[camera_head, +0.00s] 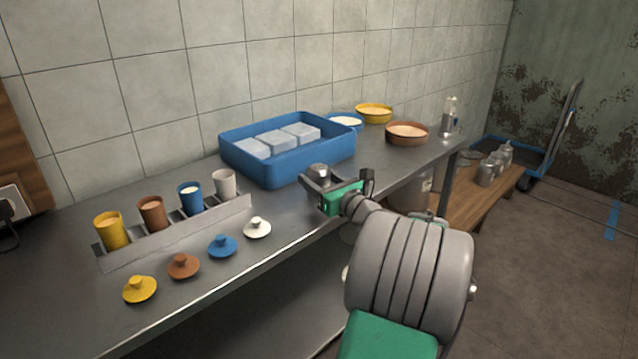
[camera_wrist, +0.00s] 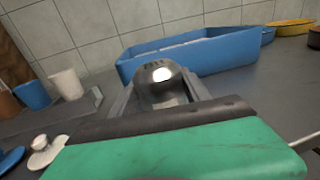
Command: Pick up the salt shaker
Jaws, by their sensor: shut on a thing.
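The salt shaker (camera_wrist: 162,84) has a rounded, shiny metal top. It sits between the two fingers of my gripper (camera_wrist: 160,98) in the wrist view, and the fingers are shut on it. In the head view my gripper (camera_head: 337,182) is at the front right of the blue tub, near the counter's front edge, with the shaker's metal top (camera_head: 319,171) showing between the fingers. The shaker's lower part is hidden by my gripper, so I cannot tell whether its base touches the counter.
A blue tub (camera_head: 290,172) with pale blocks stands behind my gripper. A metal rack (camera_head: 180,235) holds several cups at left, with coloured lids (camera_head: 222,245) before it. Bowls (camera_head: 407,132) and a glass-topped shaker (camera_head: 450,118) stand at the far right. The counter (camera_head: 300,225) is bare around my gripper.

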